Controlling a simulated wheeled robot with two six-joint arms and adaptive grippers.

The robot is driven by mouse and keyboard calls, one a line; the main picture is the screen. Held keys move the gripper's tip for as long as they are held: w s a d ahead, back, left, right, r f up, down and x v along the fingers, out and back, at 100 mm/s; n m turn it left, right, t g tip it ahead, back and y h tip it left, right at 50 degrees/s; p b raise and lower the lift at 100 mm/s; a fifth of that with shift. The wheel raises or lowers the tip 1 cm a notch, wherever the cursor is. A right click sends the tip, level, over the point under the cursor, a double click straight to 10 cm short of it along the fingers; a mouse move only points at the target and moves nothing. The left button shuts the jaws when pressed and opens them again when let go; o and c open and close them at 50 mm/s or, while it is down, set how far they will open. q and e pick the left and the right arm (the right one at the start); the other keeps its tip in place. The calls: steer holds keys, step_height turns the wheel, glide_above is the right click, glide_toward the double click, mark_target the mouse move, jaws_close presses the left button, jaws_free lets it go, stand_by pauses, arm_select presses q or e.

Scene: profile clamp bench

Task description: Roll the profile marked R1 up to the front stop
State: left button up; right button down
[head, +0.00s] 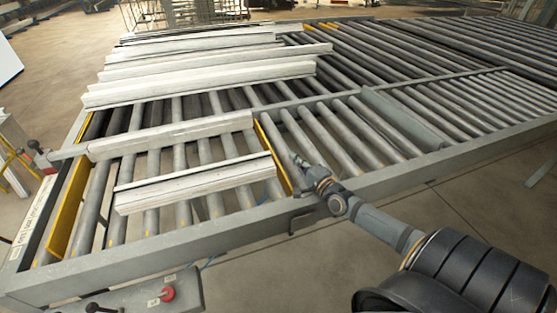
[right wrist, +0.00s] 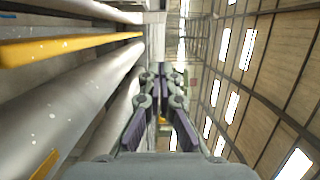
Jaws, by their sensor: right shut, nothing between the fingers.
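Two pale profiles lie across the rollers of the front section: a nearer one (head: 195,184) and one behind it (head: 170,136). I cannot read an R1 mark on either. A yellow plate (head: 70,208) stands at the left end of the rollers. A yellow strip (head: 272,155) runs just past the right ends of the two profiles; a yellow bar also shows in the right wrist view (right wrist: 70,47). My right gripper (head: 298,162) is shut and empty, just right of that strip and apart from the nearer profile. Its fingers show in the right wrist view (right wrist: 165,75). My left gripper is out of view.
Several more pale profiles (head: 200,78) lie on the rear rollers. The grey bench frame (head: 240,222) runs along the near side, with a control box bearing a red button (head: 167,294) below it. Bare rollers (head: 330,130) extend to the right.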

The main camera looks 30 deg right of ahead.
steer(key=w+b, duration=0.1)
steer(key=w, duration=0.3)
steer(key=shift+f, duration=0.2)
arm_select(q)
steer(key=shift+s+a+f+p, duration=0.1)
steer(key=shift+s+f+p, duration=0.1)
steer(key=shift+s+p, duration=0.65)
arm_select(e)
steer(key=a, duration=0.4)
steer(key=shift+w+r, duration=0.2)
steer(key=shift+w, duration=0.2)
steer(key=shift+w+f, duration=0.1)
